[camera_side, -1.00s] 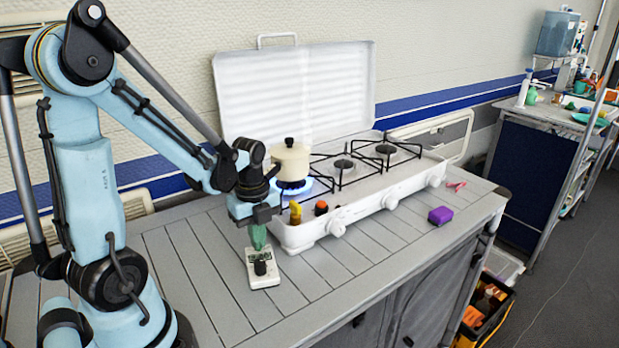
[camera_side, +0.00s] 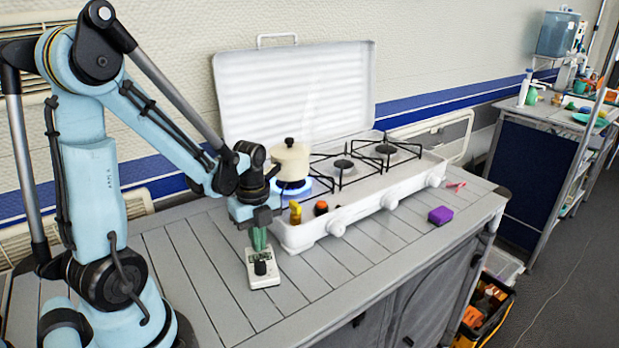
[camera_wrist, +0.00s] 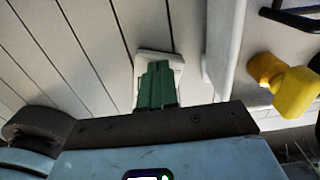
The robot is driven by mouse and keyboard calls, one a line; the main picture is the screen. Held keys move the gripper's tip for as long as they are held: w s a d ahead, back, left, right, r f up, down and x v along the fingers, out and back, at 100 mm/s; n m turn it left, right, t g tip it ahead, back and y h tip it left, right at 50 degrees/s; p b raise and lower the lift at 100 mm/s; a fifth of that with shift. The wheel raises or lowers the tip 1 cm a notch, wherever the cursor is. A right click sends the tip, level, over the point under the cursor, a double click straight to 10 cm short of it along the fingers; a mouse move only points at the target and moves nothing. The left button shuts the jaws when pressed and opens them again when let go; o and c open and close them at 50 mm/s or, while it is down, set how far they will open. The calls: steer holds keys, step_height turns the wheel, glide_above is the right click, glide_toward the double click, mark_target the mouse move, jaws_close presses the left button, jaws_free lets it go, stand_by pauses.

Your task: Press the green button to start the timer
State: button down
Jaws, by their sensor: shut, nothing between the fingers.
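The timer (camera_side: 264,281) is a small white box on the grey slatted counter, in front of the stove's left corner. A dark knob or fingertip part shows on its face. My gripper (camera_side: 260,245) points down directly over the timer, its green fingers together and empty. In the wrist view the green fingers (camera_wrist: 157,88) cover most of the timer (camera_wrist: 172,57), leaving its pale far edge in sight. The green button is not visible. I cannot tell whether the fingertips touch the timer.
A white camping stove (camera_side: 350,208) with open lid (camera_side: 295,95) stands right behind. A cream pot (camera_side: 290,162) sits over a blue flame. A yellow object (camera_wrist: 285,88) is near the stove's left edge. A purple block (camera_side: 440,215) lies on the right; the counter front is clear.

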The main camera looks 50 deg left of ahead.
step_height(320, 180, up, 8)
stand_by(0.6)
steer(key=shift+w, duration=0.1)
stand_by(0.5)
steer(key=w+d+r+n+t, duration=0.1)
steer(key=d+n+t, duration=0.2)
steer(key=d+n, duration=0.3)
steer(key=w+d+r+n+t, duration=0.1)
steer(key=d+n+t, duration=0.3)
steer(key=n, duration=0.8)
steer(key=shift+d+r, duration=0.8)
steer(key=shift+d, duration=0.35)
